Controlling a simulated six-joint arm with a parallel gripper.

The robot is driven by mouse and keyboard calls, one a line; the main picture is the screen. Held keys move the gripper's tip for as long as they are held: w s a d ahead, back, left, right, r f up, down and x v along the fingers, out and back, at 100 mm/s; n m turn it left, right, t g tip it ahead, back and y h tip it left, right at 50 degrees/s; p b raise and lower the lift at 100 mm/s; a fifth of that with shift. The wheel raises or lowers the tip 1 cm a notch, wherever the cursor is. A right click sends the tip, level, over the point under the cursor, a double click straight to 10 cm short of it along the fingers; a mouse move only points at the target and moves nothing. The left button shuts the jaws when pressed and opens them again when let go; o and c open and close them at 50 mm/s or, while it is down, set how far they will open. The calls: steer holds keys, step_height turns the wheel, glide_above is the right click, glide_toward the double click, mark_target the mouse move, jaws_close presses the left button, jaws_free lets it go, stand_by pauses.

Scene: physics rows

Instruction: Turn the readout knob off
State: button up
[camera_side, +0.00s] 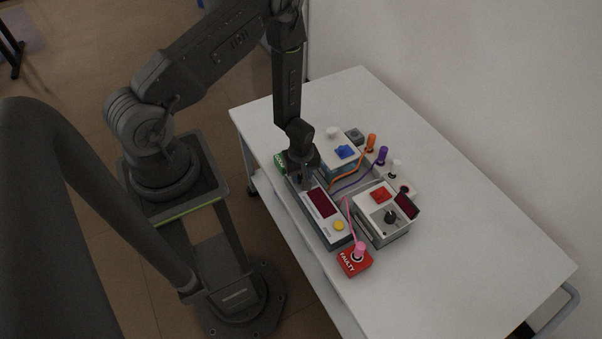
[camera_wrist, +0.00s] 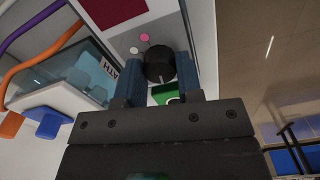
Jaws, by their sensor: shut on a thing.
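The readout box (camera_side: 323,222) is a long grey-topped unit with a dark red display (camera_side: 321,203) and a yellow button (camera_side: 339,226). My gripper (camera_side: 305,184) points down at its far end. In the wrist view the readout knob (camera_wrist: 160,62) is round and black, with a short light mark on its near side. My blue finger pads stand on either side of the knob and are shut on it. In the side view my gripper hides the knob. The display's edge (camera_wrist: 113,10) shows at the top of the wrist view.
A white box with a red patch and black knob (camera_side: 390,216) stands to the right. A red FAULTY block (camera_side: 355,261) with a pink plug is in front. The table's right side (camera_side: 480,250) is clear.

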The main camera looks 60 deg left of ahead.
steer(key=o, duration=0.9)
steer(key=shift+r, duration=0.15)
step_height(320, 180, up, 14)
steer(key=shift+f, duration=0.2)
step_height(320, 180, up, 10)
steer(key=m+t, duration=0.1)
steer(key=m, duration=0.3)
glide_above(301, 175)
steer(key=w+d, duration=0.2)
step_height(301, 175, up, 10)
steer(key=s+d+m+t, duration=0.2)
steer(key=m, duration=0.2)
steer(key=s+d+r+m+t, duration=0.1)
steer(key=s+r+m, duration=0.1)
steer(key=s+r, duration=0.2)
steer(key=s+d+r+m, duration=0.2)
steer(key=s+r+m, duration=0.1)
steer(key=r, duration=0.1)
steer(key=s+d+r+m+t, duration=0.1)
steer(key=s+r+m, duration=0.2)
steer(key=s+r, duration=0.1)
steer(key=shift+s+d+r+t, duration=0.3)
steer(key=shift+d, duration=0.1)
